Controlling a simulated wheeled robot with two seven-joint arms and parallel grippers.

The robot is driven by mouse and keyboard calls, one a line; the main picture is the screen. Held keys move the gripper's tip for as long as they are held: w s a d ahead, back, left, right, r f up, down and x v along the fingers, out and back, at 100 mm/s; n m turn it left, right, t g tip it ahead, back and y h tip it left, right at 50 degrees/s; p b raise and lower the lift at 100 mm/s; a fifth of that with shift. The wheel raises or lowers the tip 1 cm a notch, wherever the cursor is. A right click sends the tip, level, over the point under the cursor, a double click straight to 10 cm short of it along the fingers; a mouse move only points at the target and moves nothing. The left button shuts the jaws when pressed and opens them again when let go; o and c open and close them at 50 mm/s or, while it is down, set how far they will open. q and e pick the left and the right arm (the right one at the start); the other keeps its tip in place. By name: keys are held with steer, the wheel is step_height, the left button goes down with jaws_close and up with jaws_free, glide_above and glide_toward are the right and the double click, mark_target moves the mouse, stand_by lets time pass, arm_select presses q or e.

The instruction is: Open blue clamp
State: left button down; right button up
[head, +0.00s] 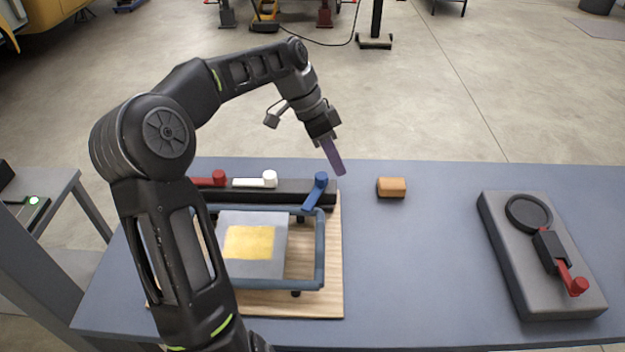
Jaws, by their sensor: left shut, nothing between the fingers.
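The blue clamp (315,192) sits at the right end of a black bar on a wooden board. Its lever slants from the round knob down and left, with its low end at the top edge of a blue-grey frame (320,262). My left gripper (338,172) is shut and empty, its fingers pointing down just above and right of the blue knob. They look close to it, but I cannot tell whether they touch. A red clamp (212,180) and a white clamp (256,181) lie along the bar to the left. My right gripper is out of view.
The frame surrounds a grey plate (268,217) with a yellow patch. An orange block (391,187) lies right of the board (333,290). A grey base (505,255) with a black ring and red lever stands at the right. The table (420,270) between is clear.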

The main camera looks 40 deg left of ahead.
mark_target(321, 193)
arm_select(q)
steer(key=m, duration=0.2)
steer(key=a+m+y, duration=0.1)
steer(key=m, duration=0.1)
steer(key=s+a+f+m, duration=0.1)
steer(key=m, duration=0.2)
steer(key=shift+a+g, duration=0.25)
steer(key=shift+g, duration=0.05)
steer(key=shift+f, duration=0.1)
steer(key=p+x, duration=0.1)
steer(key=x, duration=0.8)
steer(key=shift+f+p, duration=0.3)
steer(key=a, duration=0.1)
steer(key=s+a+p, duration=0.1)
steer(key=a, duration=0.1)
steer(key=shift+a+f+p, duration=0.2)
steer(key=shift+a+p, duration=0.1)
steer(key=shift+a, duration=0.1)
steer(key=shift+d+r, duration=0.1)
